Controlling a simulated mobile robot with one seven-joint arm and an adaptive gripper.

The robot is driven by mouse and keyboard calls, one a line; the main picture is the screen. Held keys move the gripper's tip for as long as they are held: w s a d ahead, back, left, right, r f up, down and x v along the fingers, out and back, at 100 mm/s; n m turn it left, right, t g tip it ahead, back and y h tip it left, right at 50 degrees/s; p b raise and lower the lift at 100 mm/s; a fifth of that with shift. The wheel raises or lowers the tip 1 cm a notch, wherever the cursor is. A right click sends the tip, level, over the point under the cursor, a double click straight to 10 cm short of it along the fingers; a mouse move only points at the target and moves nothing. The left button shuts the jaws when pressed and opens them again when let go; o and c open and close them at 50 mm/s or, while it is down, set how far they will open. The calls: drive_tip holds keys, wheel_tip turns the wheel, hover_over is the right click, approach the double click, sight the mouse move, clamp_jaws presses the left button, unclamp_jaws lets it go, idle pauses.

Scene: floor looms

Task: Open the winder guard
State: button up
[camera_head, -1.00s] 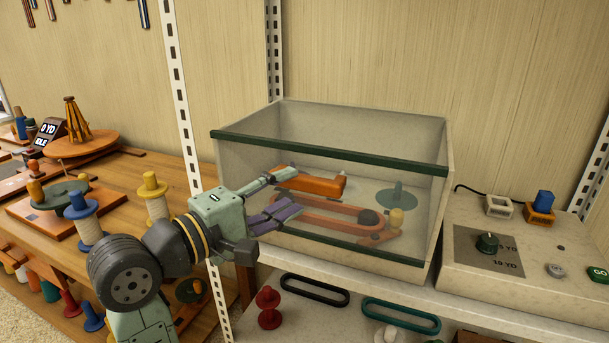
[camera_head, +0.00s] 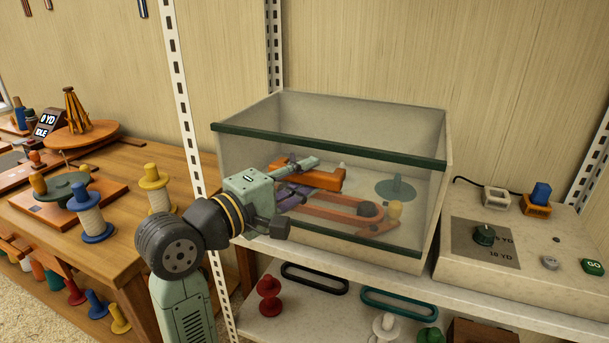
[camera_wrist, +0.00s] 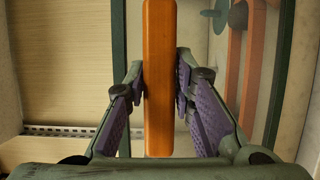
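The winder guard is a clear box-shaped cover with dark green edge strips (camera_head: 330,147), standing on the shelf over the winder. It looks closed. An orange bar-shaped handle (camera_head: 318,179) sits at its front; it runs up the middle of the wrist view (camera_wrist: 158,70). My gripper (camera_head: 303,180) is at the handle, with one finger above and one below. In the wrist view its purple-padded fingertips (camera_wrist: 160,85) lie close on both sides of the bar and appear shut on it. The exact contact is hard to see.
A control box (camera_head: 510,240) with a green knob and GO button stands right of the guard. A wooden table (camera_head: 130,250) with several thread spools is on the left. A white slotted post (camera_head: 180,90) rises just behind my arm. Coloured parts lie on the lower shelf.

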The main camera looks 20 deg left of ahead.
clamp_jaws()
idle(0.3)
